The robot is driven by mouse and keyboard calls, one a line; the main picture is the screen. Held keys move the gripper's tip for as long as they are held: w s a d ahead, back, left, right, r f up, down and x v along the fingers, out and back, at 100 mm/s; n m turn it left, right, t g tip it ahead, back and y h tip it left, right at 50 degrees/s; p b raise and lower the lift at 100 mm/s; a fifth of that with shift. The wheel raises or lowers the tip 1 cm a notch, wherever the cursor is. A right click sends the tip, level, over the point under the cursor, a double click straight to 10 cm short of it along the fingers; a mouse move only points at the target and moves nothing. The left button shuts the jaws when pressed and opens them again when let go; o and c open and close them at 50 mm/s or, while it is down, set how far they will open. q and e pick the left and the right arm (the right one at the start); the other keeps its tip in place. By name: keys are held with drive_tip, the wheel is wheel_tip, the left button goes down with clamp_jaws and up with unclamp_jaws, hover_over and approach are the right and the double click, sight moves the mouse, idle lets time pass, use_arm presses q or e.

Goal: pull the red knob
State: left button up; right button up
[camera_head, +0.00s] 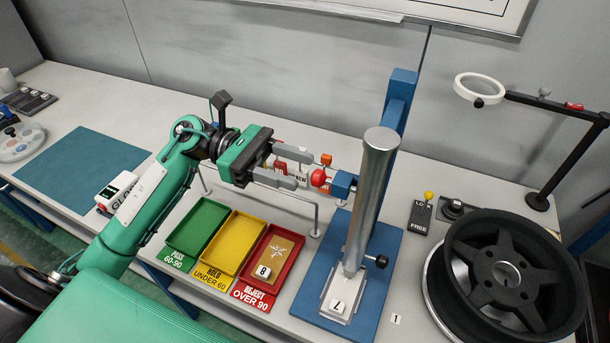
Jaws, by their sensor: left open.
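The red knob (319,177) sticks out to the left from a small blue block beside the tall metal cylinder (372,200) of the blue stand (400,90). My left gripper (306,169) reaches in from the left. Its two grey fingers are apart and point right at the knob. The fingertips are very close to the knob's left side; I cannot tell whether they touch it. A small orange-red piece (326,159) shows just above the knob. My right gripper is not in view.
Green, yellow and red trays (246,248) stand below my left gripper; the red one holds a tag marked 8. A black wheel (505,280) lies at the right, near a ring lamp (480,89) on a black arm. A teal mat (80,170) lies left.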

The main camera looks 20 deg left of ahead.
use_arm(q)
drive_tip(key=a+b, duration=0.4)
drive_tip(key=a, duration=0.6)
drive_tip(key=shift+w+a, duration=0.2)
drive_tip(key=shift+a, duration=0.15)
